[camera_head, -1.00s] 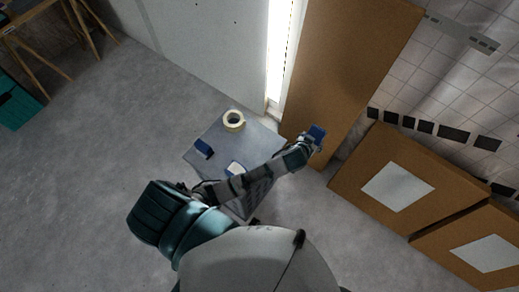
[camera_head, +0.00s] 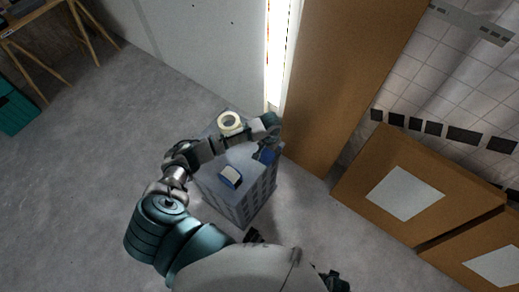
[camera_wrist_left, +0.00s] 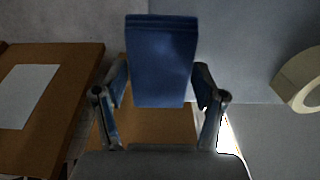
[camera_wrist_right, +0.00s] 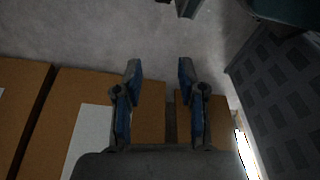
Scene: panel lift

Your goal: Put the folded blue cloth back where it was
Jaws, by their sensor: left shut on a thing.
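The folded blue cloth (camera_head: 267,156) is in my left gripper (camera_head: 269,146), over the right part of the grey crate's top (camera_head: 247,160). In the left wrist view the cloth (camera_wrist_left: 161,62) stands out between the two fingers of my left gripper (camera_wrist_left: 160,92), which is shut on it. I cannot tell whether the cloth touches the crate. My right gripper (camera_wrist_right: 158,85) is open and empty in the right wrist view, above the floor beside the crate's side (camera_wrist_right: 280,95).
A cream tape roll (camera_head: 230,122) lies at the crate's back, and a blue-and-white block (camera_head: 231,176) near its front. My left forearm hides part of the top.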

